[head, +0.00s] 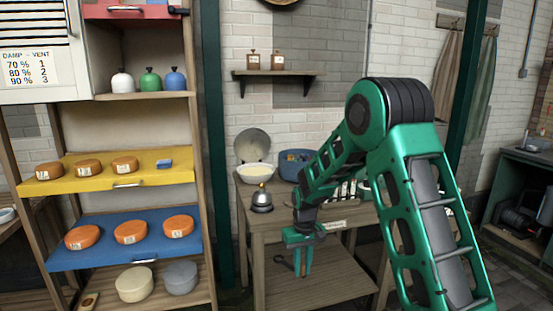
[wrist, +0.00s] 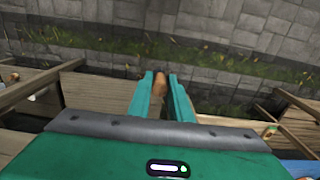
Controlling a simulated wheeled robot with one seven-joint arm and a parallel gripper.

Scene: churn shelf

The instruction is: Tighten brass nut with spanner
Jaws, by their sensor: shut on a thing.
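My gripper (head: 303,268) hangs pointing down in front of the wooden table. In the wrist view, its two teal fingers (wrist: 161,78) are closed around a small brown piece (wrist: 160,82), which looks like a handle. Most of it is hidden, so I cannot tell if it is the spanner. In the head view a dark, thin, curved thing (head: 284,262) shows just left of the fingers; I cannot tell whether it is joined to the held piece. A silver dome (head: 262,203) with a brass-coloured top (head: 261,186) stands on the table's left corner. I cannot make out a brass nut for certain.
The wooden table (head: 325,245) also carries a white bowl (head: 256,175) and a blue tub (head: 294,165). A rack at left has a yellow shelf (head: 90,183) and a blue shelf (head: 100,255) with orange cheeses. A wall shelf (head: 278,73) holds two bottles.

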